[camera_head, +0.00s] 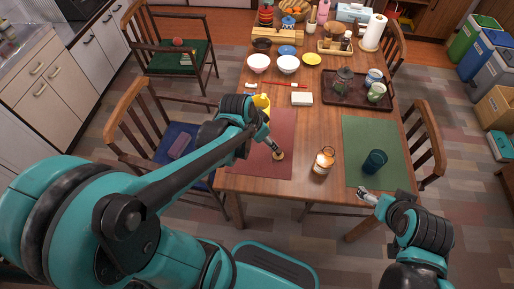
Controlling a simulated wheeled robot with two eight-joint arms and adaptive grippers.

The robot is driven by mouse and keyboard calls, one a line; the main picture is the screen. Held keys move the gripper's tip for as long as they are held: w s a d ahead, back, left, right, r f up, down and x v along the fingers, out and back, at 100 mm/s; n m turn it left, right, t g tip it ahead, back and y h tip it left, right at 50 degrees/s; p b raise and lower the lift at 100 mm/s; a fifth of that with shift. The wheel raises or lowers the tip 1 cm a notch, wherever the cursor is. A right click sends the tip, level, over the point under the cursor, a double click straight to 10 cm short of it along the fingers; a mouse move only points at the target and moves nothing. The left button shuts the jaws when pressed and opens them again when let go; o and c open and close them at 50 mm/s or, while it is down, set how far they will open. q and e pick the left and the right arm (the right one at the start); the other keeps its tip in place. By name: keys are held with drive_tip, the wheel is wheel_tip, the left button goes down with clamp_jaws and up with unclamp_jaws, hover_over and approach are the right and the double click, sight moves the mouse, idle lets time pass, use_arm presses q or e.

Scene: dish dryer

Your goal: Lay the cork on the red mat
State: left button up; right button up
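The red mat (263,125) lies on the left side of the wooden table. A small round tan thing, which looks like the cork (279,156), is at the mat's near right part. My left gripper (276,151) points down at it, with its fingertips at or touching it. The view is too small to tell whether the fingers grip it, or whether it rests on the mat or hangs just above. My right gripper (366,195) is by the table's near right edge, below the green mat, with nothing visible in it. Its finger opening is unclear.
An orange glass jar (323,162) stands between the mats. A dark teal cup (375,161) stands on the green mat (359,132). A yellow thing (262,102), partly behind my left arm, and a white box (302,98) are near the red mat's far end. Bowls and a tray stand farther back.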

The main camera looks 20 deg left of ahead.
use_arm(q)
drive_tip(key=s+r+n+t+y, duration=0.1)
drive_tip(key=s+r+n, duration=0.4)
drive_tip(key=s, duration=0.5)
drive_tip(key=shift+d+r+t+y, duration=0.25)
drive_tip(key=shift+r+t+y, duration=0.15)
drive_tip(key=shift+r+t, duration=0.6)
